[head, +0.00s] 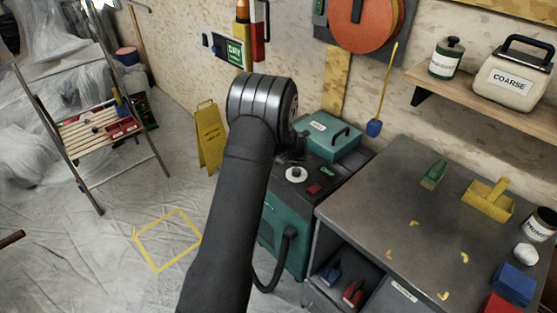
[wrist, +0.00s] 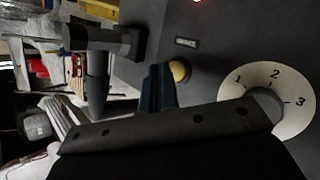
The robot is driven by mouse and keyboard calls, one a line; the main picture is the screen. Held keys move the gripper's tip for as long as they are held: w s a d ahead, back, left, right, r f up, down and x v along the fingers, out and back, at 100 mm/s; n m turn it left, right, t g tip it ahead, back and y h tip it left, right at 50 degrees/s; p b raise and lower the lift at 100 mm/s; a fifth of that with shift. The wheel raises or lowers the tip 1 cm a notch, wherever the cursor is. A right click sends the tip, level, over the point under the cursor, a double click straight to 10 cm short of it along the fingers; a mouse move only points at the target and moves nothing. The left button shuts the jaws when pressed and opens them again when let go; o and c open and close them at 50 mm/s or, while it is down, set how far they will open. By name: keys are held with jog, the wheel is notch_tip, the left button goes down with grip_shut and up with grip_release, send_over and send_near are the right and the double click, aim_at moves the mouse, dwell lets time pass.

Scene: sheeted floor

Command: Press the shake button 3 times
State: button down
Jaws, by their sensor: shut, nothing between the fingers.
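A round yellow button (wrist: 180,72) shows in the wrist view on a dark panel, beside a small label (wrist: 186,42) too blurred to read. I cannot confirm that this is the shake button. My gripper (wrist: 158,72) is shut and empty, its dark blue fingertips just left of the yellow button; I cannot tell if they touch it. A white dial (wrist: 265,98) marked 1, 2, 3 lies to the right, partly covered. In the head view the dial (head: 296,174) sits on top of a teal machine (head: 285,232); my arm hides the yellow button there.
A red block-like control (head: 314,188) and a green one (head: 328,171) are right of the dial. A teal lidded box (head: 330,138) stands behind them. The grey workbench (head: 385,205) adjoins on the right. A yellow floor sign (head: 209,135) stands to the left.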

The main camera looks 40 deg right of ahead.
jog(key=shift+f, duration=0.3)
jog(key=shift+f, duration=0.4)
dwell(0.7)
jog(key=shift+r, duration=0.85)
jog(key=shift+r, duration=2.5)
dwell(0.5)
notch_tip(320, 180, up, 4)
jog(key=shift+f, duration=0.1)
